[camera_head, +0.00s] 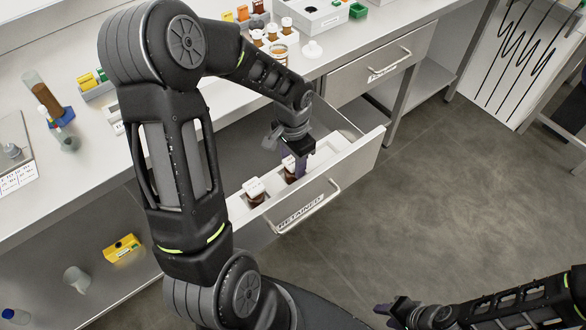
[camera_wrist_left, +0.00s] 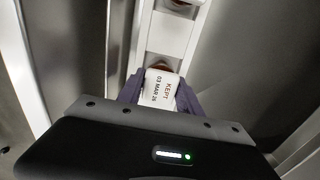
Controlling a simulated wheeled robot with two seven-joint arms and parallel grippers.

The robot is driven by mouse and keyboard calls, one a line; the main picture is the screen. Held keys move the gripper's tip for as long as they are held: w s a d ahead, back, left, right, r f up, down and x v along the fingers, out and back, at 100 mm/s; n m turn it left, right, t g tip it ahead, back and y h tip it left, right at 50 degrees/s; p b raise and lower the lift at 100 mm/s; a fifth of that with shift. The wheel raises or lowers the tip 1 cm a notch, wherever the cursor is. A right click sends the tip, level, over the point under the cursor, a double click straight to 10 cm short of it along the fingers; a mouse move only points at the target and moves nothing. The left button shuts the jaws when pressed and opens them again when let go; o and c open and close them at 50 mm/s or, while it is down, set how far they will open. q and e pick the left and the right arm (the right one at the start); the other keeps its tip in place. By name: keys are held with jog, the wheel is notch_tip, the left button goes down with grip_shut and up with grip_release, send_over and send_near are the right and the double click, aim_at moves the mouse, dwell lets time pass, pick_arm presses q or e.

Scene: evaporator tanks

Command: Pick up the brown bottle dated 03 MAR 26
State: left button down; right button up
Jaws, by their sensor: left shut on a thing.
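The brown bottle dated 03 MAR 26 (camera_head: 289,175) is in the open drawer labelled RETAINED (camera_head: 335,190). In the left wrist view its white top (camera_wrist_left: 160,88) reads "KEPT 03 MAR 26" and sits between purple fingers. My left gripper (camera_head: 294,163) is shut on this bottle from above; it also shows in the left wrist view (camera_wrist_left: 160,95). The bottle's lower part is hidden in its slot. A second white-capped brown bottle (camera_head: 254,190) stands in the slot to the left. My right gripper (camera_head: 392,309) is at the bottom right, away from the drawer; its jaw opening is unclear.
Several white-capped brown bottles (camera_head: 271,33) stand on the counter (camera_head: 190,70) behind my left arm. A closed drawer (camera_head: 372,68) is farther right. The drawer's walls and front panel surround the held bottle closely. Open floor (camera_head: 440,190) lies to the right.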

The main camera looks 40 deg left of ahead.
pick_arm(q)
notch_tip(320, 180, up, 10)
dwell(0.7)
jog(key=shift+r+p, duration=0.1)
jog(key=shift+p, duration=0.2)
dwell(0.4)
